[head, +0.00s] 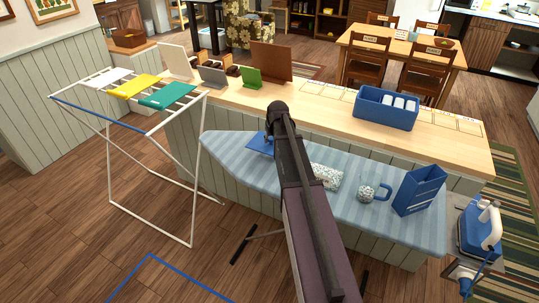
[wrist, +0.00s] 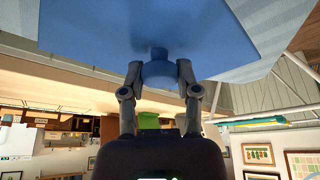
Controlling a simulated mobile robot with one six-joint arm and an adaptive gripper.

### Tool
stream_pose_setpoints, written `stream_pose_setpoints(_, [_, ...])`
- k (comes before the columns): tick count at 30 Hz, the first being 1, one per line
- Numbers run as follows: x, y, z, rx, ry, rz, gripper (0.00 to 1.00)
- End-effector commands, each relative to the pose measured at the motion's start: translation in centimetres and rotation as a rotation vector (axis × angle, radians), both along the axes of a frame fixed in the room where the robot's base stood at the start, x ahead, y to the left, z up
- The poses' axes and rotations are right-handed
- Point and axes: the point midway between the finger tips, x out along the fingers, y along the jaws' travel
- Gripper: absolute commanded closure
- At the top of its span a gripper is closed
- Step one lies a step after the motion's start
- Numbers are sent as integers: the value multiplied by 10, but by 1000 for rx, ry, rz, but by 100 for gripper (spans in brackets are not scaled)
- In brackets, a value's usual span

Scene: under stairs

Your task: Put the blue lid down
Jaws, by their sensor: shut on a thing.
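The blue lid (head: 259,145) shows in the head view as a flat blue piece at the left part of the striped ironing board (head: 235,155), partly hidden by my arm. In the wrist view the lid (wrist: 90,30) fills the top of the picture. My gripper (wrist: 158,72) is shut on the lid's round blue knob, one finger on each side. In the head view the fingers are hidden behind my arm. I cannot tell whether the lid touches the board or is just above it.
Behind is a wooden counter (head: 320,110) with a blue crate (head: 386,110). A drying rack (head: 150,120) stands left.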

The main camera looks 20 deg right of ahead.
Motion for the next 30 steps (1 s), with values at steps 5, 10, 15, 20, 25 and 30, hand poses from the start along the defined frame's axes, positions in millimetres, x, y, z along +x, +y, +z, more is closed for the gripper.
stream_pose_setpoints(5, [0, 0, -15, 0, 0, 0, 100])
stream_pose_setpoints(10, [0, 0, -17, 0, 0, 0, 100])
stream_pose_setpoints(15, [0, 0, -17, 0, 0, 0, 100])
stream_pose_setpoints(20, [0, 0, -17, 0, 0, 0, 100])
stream_pose_setpoints(25, [0, 0, -25, 0, 0, 0, 100])
stream_pose_setpoints(30, [0, 0, -39, 0, 0, 0, 100])
